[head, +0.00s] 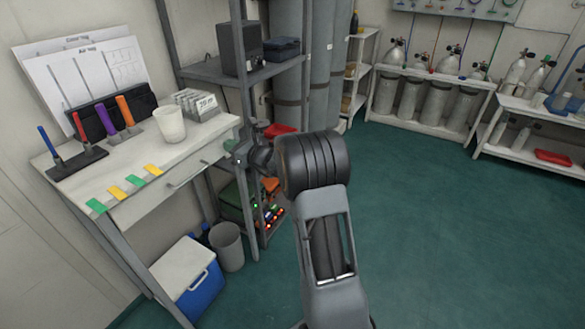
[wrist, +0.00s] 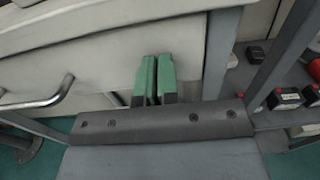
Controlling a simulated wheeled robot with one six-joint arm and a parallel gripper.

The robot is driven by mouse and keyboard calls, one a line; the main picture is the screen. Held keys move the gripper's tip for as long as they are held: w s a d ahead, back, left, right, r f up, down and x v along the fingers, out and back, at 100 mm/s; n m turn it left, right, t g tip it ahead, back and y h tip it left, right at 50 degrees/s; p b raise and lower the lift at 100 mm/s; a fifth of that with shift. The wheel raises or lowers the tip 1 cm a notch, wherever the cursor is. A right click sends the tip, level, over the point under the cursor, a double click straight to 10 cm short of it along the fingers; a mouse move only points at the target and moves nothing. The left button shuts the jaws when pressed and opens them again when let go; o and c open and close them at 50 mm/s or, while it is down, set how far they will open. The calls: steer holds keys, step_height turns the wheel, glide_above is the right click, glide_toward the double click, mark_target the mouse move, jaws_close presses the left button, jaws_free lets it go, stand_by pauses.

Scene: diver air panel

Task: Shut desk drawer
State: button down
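The white desk (head: 200,137) stands at the left in the head view. Its drawer front (head: 207,165) is below the top and carries a metal bar handle (head: 188,171). In the wrist view the drawer front (wrist: 110,65) fills the upper left, with the handle (wrist: 37,102) at the left edge. My gripper (head: 232,152) is at the right end of the drawer front, right of the handle. Its green fingertips (wrist: 156,78) are together with nothing between them, pointing at the drawer front near a grey desk leg. I cannot tell whether they touch it, or how far the drawer stands out.
A cup (head: 170,124), a pen stand (head: 77,160) and coloured tags are on the desk. A blue cooler (head: 187,280) and a grey bin (head: 229,247) stand below it. A grey shelf rack (head: 212,72) is close behind my gripper. Green floor (head: 450,240) is clear at the right.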

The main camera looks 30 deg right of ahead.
steer(key=shift+a+r, duration=0.2)
steer(key=shift+r, duration=0.05)
steer(key=p+v, duration=0.1)
steer(key=v, duration=1.3)
steer(key=s+a+r+n+g+y+p, duration=0.2)
steer(key=s+a+r+n+g+p, duration=0.9)
steer(key=a+n, duration=0.4)
steer(key=s+d+r+n+g+h+p, duration=0.1)
steer(key=s+d+r+n+h+p, duration=0.1)
steer(key=s+r+n+h+p, duration=0.8)
steer(key=s+r+n+p, duration=0.1)
steer(key=s+n+p, duration=0.1)
steer(key=n, duration=0.3)
steer(key=shift+s+d+r+p, duration=0.25)
steer(key=shift+d+r+p, duration=0.1)
steer(key=shift+p, duration=0.45)
